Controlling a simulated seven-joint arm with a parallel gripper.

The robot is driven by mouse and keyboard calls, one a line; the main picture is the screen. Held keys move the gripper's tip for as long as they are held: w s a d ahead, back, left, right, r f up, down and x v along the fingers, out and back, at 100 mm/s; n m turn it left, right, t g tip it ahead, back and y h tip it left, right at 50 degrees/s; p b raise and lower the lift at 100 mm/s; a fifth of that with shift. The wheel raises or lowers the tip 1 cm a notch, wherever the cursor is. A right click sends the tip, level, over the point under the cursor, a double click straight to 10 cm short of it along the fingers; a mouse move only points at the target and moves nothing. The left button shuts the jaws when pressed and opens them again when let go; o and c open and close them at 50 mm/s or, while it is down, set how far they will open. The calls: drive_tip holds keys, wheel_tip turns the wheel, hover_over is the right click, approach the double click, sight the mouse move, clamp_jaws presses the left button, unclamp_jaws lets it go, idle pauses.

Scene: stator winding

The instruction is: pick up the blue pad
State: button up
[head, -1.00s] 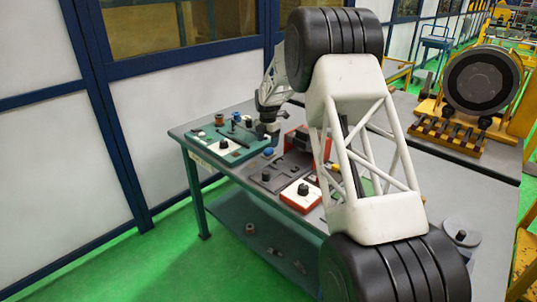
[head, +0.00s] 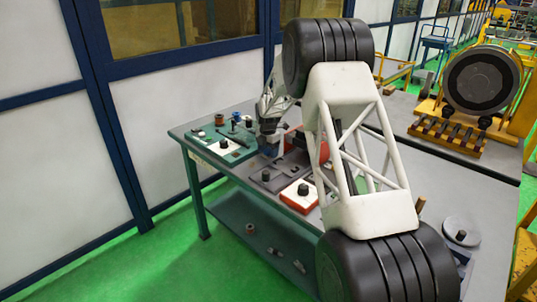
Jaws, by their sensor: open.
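My gripper (head: 268,148) points down over the workbench (head: 232,171), between the green board and the dark grey plate. It is small in the head view, and the gap between its fingers is hard to make out. A small round blue piece, likely the blue pad, showed at this spot earlier. The gripper now covers that spot, so I cannot tell whether its fingers are around the piece or above it. Another small blue part (head: 236,117) stands on the green board (head: 214,135), left of my gripper.
A dark grey plate (head: 266,180) and a red-and-white box (head: 299,196) with a black knob lie nearer. A red block stands just right of my gripper, partly hidden by my arm. A grey disc (head: 462,231) lies at right. Small parts lie on the lower shelf (head: 247,218).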

sight(268, 149)
idle(0.4)
drive_tip(key=c, duration=1)
drive_tip(key=shift+r, duration=0.1)
drive_tip(key=shift+r, duration=4.95)
drive_tip(key=o, duration=0.4)
drive_tip(key=c, duration=0.3)
drive_tip(key=s+a, duration=0.2)
drive_tip(key=s+a+f, duration=0.1)
drive_tip(key=s+a, duration=0.2)
drive_tip(key=s+a+f, duration=0.1)
drive_tip(key=s+a, duration=0.2)
drive_tip(key=shift+s+a, duration=0.25)
